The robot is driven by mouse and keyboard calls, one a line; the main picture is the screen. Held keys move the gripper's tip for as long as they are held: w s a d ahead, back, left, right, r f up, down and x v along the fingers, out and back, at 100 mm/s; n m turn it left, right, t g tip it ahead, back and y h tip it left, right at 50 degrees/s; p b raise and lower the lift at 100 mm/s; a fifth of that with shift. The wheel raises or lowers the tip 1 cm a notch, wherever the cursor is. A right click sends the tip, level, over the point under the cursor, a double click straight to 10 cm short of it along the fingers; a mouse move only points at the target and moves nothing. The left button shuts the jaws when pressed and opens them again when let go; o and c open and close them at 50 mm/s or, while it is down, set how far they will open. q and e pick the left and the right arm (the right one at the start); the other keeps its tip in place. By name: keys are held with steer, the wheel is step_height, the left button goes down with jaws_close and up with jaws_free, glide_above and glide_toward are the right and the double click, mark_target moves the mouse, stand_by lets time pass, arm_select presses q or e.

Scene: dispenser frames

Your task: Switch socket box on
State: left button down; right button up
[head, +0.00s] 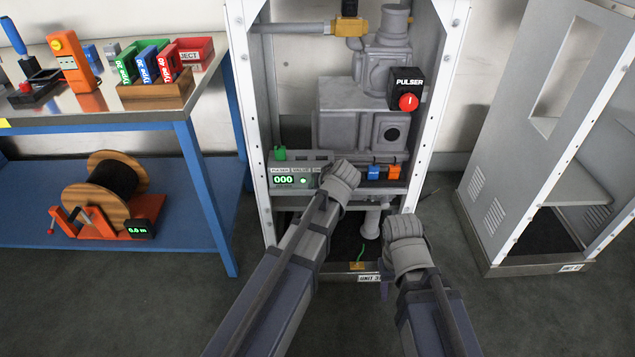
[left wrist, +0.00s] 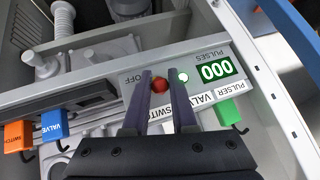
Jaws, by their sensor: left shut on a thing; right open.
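The socket box (head: 290,174) is a grey-green box on the lower left of the frame, with a lit green 000 display and a small green light. In the left wrist view its face (left wrist: 135,72) reads OFF, PULSES, VALVE and PULSER. My left gripper (head: 326,172) is at the box's right end; in the left wrist view its fingers (left wrist: 162,82) are shut on a red knob (left wrist: 160,85) on that face.
A green plug (head: 280,154) sits at the box's left end. A blue plug (head: 373,172) and an orange plug (head: 394,172) are right of my left gripper. A bench (head: 100,118) stands left, an empty cabinet (head: 540,130) right.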

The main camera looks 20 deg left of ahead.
arm_select(q)
steer(key=shift+w, duration=0.1)
stand_by(0.4)
steer(key=c, duration=0.7)
jaws_free()
steer(key=shift+r, duration=0.1)
steer(key=p+v, duration=0.6)
steer(key=v, duration=0.1)
steer(key=shift+d+r, duration=0.15)
steer(key=shift+r, duration=0.2)
